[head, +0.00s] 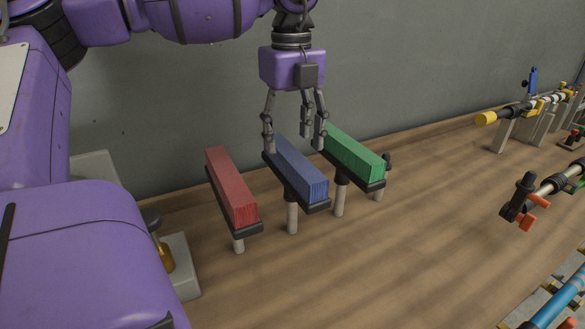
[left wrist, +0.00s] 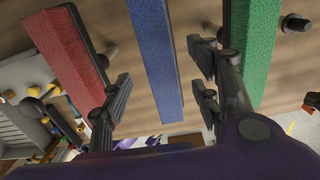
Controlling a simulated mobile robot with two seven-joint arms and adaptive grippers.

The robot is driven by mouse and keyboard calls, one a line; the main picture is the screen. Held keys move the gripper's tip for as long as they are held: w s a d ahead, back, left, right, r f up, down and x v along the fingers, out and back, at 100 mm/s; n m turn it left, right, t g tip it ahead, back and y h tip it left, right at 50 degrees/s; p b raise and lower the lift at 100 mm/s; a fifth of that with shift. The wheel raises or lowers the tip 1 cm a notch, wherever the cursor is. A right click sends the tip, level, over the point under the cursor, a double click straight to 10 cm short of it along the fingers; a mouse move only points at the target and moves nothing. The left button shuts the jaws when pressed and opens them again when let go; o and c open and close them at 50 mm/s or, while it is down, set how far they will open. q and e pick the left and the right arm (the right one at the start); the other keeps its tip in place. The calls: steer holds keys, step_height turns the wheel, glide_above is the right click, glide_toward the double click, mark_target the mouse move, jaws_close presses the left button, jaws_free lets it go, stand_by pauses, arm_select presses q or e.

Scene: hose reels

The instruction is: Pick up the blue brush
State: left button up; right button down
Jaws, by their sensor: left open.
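The blue brush (head: 300,168) is a long block of blue bristles on a dark backing, lying on a post stand between a red brush (head: 230,185) and a green brush (head: 354,154). My left gripper (head: 294,143) is open, pointing down at the far end of the blue brush, with fingers on either side of it. In the left wrist view the blue brush (left wrist: 156,58) runs between the spread fingers, with visible gaps on both sides. The red brush (left wrist: 68,55) and green brush (left wrist: 252,48) flank the fingers closely. My right gripper is not in view.
The stands rise from a wooden bench (head: 400,235) against a grey wall (head: 420,60). The red and green brushes leave little side room. Hose fittings and a blue tube (head: 560,298) are at the right. The bench middle is clear.

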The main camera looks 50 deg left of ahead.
mark_target(292, 154)
arm_select(q)
steer(key=shift+d+f, duration=0.1)
steer(key=shift+f, duration=2.3)
steer(key=shift+f, duration=0.1)
jaws_close()
